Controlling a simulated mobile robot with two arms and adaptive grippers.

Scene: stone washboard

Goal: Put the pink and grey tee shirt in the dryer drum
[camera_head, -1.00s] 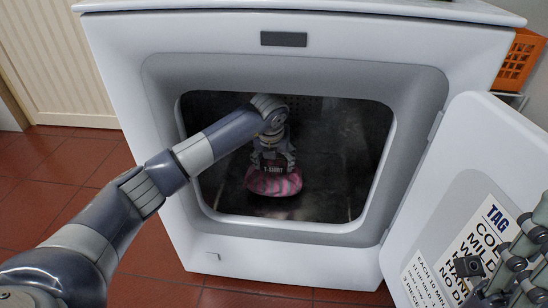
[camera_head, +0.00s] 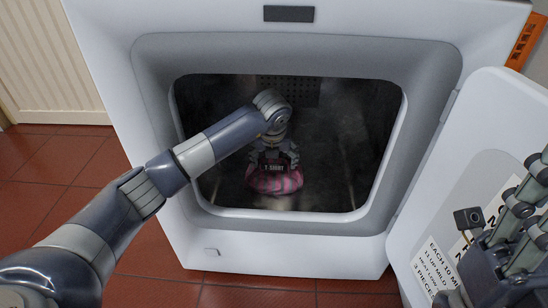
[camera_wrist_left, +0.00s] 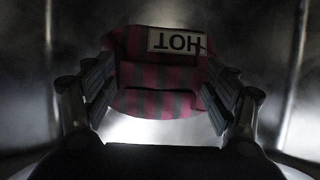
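The pink and grey tee shirt (camera_head: 274,181) is a folded, striped bundle with a white label, inside the dryer drum (camera_head: 335,165). My left gripper (camera_head: 274,166) reaches through the dryer opening and sits over the shirt. Whether the shirt touches the drum floor is hard to tell. My right gripper (camera_head: 505,240) is at the lower right, in front of the open door, with its fingertips partly cut off.
The white dryer door (camera_head: 490,120) stands open on the right, with a printed notice on it. The grey rim (camera_head: 300,220) of the opening surrounds my left arm. An orange basket (camera_head: 527,45) is at the upper right, and red floor tiles lie to the left.

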